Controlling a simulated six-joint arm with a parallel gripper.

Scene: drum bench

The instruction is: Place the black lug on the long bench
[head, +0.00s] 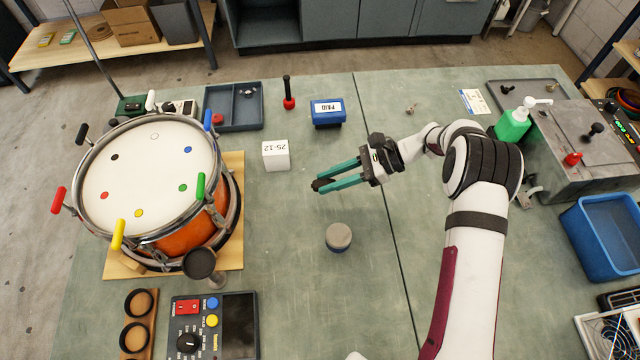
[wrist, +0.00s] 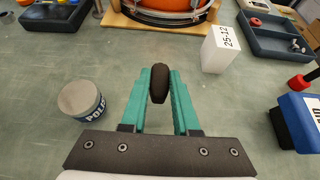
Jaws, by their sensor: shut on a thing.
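My gripper (head: 325,182) has teal fingers shut on a small dark piece, the black lug (wrist: 159,80), which shows as a rounded black end between the fingertips in the wrist view. In the head view the black lug (head: 317,185) just shows at the fingertips, mostly hidden by them. The gripper is over the middle of the long green-topped bench (head: 290,290); I cannot tell exactly how high the lug is above it. Another black-handled piece (head: 82,132) is at the rim of the drum (head: 150,170), among coloured ones.
A round grey-topped tin (head: 338,237) and a white block (head: 275,155) stand near the gripper. A blue box (head: 327,112), a red-based black-handled tool (head: 288,95) and a dark tray (head: 235,107) are farther back. Bare bench top lies right of the tin.

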